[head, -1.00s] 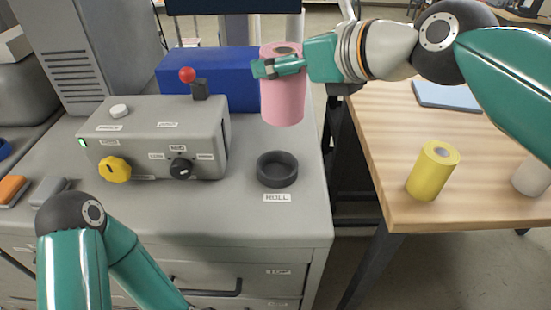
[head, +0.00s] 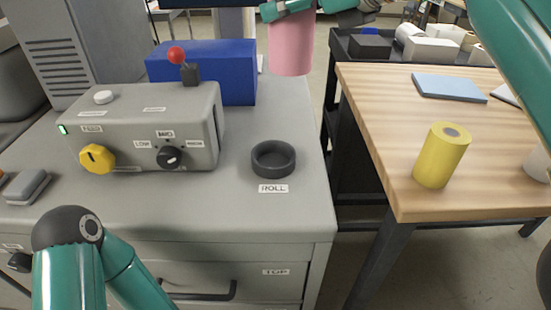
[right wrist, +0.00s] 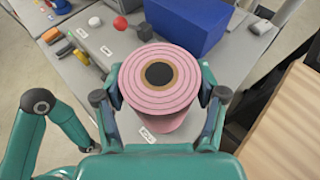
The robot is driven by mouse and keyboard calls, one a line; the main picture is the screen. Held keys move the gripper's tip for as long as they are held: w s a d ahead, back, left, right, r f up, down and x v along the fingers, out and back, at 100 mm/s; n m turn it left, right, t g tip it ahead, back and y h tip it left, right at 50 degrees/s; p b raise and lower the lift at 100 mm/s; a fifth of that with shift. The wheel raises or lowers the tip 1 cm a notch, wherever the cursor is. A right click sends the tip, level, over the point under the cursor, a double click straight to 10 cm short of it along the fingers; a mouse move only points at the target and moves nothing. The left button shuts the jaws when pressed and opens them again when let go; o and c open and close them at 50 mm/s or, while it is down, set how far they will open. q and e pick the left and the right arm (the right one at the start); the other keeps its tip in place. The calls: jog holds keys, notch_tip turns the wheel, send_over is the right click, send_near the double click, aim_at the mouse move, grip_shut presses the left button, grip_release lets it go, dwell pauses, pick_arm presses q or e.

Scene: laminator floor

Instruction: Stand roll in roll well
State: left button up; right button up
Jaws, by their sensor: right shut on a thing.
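The pink roll (head: 291,48) is upright and held in the air above the back right of the grey bench, clear of its top. My right gripper (head: 288,7) is shut on it near its upper end, at the top edge of the head view. In the right wrist view the pink roll (right wrist: 160,80) shows its ringed top and dark core between the two fingers. The roll well (head: 273,160), a dark round cup, stands empty on the bench behind the ROLL label (head: 273,188). My left gripper is out of the head view; only its arm shows.
A grey control box (head: 150,125) with a yellow knob and red-topped lever stands left of the well. A blue box (head: 203,72) is behind it. A yellow roll (head: 442,155) stands on the wooden table (head: 375,110) across a gap.

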jog(key=shift+f+b, duration=0.35)
jog(key=shift+f, duration=0.2)
notch_tip(320, 180, down, 19)
jog(key=b, duration=0.8)
jog(key=shift+r+b, duration=0.15)
jog(key=shift+b, duration=0.15)
jog(key=shift+f, duration=0.4)
jog(key=o, duration=1.5)
jog(key=shift+c, duration=0.2)
